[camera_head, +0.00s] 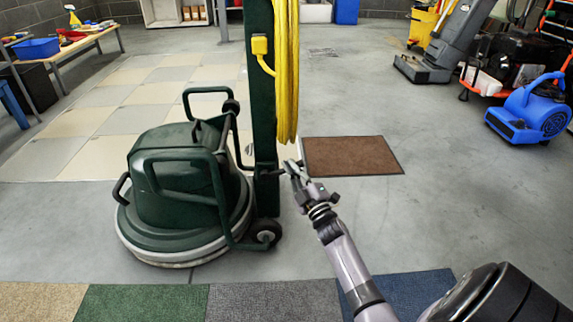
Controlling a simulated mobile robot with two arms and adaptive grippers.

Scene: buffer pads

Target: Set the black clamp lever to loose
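A dark green floor buffer (185,165) stands on the grey floor left of centre, with its upright post (260,110) rising out of the top of the view. A short black lever (274,172) sticks out to the right from the lower part of the post. My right gripper (290,168) is at the lever's outer end, just right of the post. Its fingers are small and overlap the lever, so I cannot tell whether they are closed on it or only beside it. My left gripper is out of view.
A yellow cable (286,75) hangs in loops just above my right gripper. A brown mat (350,155) lies to the right. Carpet squares (143,303) line the front. A blue blower (530,110) and a grey machine (450,45) stand at the right. Open floor lies between.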

